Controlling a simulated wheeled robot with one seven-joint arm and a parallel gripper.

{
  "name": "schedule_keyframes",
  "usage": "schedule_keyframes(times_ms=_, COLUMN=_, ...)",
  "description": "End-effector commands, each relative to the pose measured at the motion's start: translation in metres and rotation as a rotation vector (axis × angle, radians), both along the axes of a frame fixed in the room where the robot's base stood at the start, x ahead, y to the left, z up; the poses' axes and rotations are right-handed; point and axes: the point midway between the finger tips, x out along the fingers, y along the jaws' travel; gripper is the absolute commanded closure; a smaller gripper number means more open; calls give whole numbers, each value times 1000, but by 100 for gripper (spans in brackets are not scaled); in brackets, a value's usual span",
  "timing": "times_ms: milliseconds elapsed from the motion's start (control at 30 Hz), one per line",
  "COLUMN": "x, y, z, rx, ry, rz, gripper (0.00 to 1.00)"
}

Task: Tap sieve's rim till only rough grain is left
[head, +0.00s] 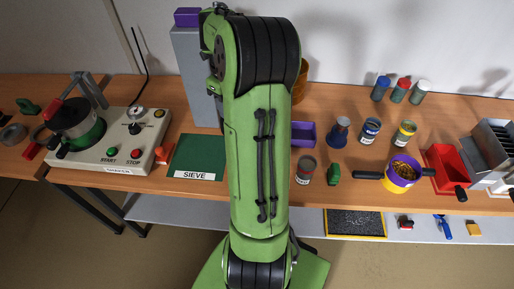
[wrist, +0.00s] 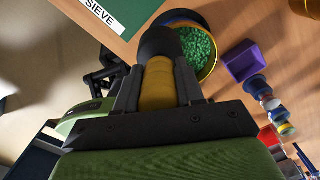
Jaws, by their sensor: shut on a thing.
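In the wrist view my gripper (wrist: 160,90) is shut on an ochre handle (wrist: 157,86) with a thick dark end (wrist: 160,42). Just beyond is a round sieve-like bowl (wrist: 214,66) with an ochre rim, holding many green grains (wrist: 199,50). The dark end overlaps the bowl's left side; I cannot tell whether handle and bowl are joined. Whether grain is falling is not visible. A green mat (head: 197,152) bears a SIEVE label, which also shows in the wrist view (wrist: 110,14). In the head view my arm hides the gripper and this bowl.
A control box (head: 118,130) with START and STOP buttons stands left. A grey block (head: 190,75) stands behind the mat.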

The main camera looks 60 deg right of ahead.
Motion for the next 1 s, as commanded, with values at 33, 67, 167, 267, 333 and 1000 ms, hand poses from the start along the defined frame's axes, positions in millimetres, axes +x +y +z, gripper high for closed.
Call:
schedule_keyframes(times_ms=33, x=0, y=0, z=1, rx=-1, ry=-1, rz=0, gripper=100)
schedule_keyframes(times_ms=67, x=0, y=0, z=1, rx=-1, ry=-1, rz=0, gripper=100)
schedule_keyframes(times_ms=167, x=0, y=0, z=1, rx=-1, ry=-1, rz=0, gripper=100)
schedule_keyframes(times_ms=267, x=0, y=0, z=1, rx=-1, ry=-1, rz=0, gripper=100)
schedule_keyframes(times_ms=333, x=0, y=0, z=1, rx=-1, ry=-1, rz=0, gripper=100)
schedule_keyframes(times_ms=1000, x=0, y=0, z=-54, rx=0, ry=0, rz=0, gripper=100)
